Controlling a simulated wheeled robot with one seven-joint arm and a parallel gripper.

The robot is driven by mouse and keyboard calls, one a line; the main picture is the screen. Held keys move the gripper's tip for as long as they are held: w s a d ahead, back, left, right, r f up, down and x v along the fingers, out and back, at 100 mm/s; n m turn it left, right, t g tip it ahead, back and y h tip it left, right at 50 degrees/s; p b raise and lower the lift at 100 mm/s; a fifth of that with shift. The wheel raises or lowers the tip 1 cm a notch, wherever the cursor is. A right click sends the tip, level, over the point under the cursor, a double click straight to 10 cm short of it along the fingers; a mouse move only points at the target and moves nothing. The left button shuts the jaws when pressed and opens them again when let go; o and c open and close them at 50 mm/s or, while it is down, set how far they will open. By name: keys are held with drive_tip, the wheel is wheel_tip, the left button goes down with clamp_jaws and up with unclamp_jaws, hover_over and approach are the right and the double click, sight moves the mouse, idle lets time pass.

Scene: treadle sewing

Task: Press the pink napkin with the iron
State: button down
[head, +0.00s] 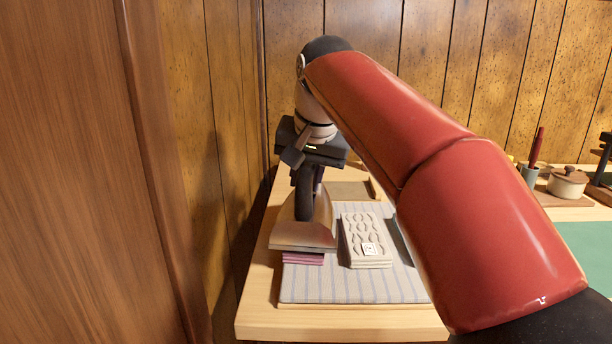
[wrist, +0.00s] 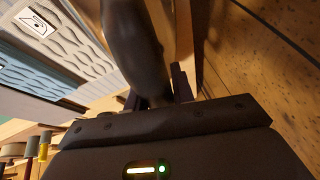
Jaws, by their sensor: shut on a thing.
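The iron (head: 303,232) has a metal soleplate body and a dark upright handle. My gripper (head: 306,178) is above it and shut on its handle; the dark handle also fills the middle of the wrist view (wrist: 132,45). The pink napkin (head: 303,258) is a folded stack directly under the front of the iron, with only its near edge showing. The iron appears level on top of it, but I cannot tell whether it bears down fully. Both are at the left side of a striped ironing mat (head: 350,290).
A pale wavy-patterned folded cloth (head: 365,240) with a small tag lies right of the iron. Wood-panel wall (head: 235,110) is close at the left and back. A pot (head: 567,184) and a cup with a red-handled tool (head: 530,172) stand far right. The mat's front is clear.

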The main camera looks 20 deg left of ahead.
drive_tip(key=shift+f+b, duration=0.45)
drive_tip(key=shift+f, duration=0.25)
idle(3.4)
drive_tip(key=shift+r, duration=0.1)
idle(1.0)
wheel_tip(320, 180, up, 4)
drive_tip(key=p, duration=0.3)
drive_tip(key=shift+f, duration=0.2)
drive_tip(key=shift+r+p, duration=0.55)
drive_tip(key=shift+r, duration=1.8)
drive_tip(key=shift+d, duration=0.1)
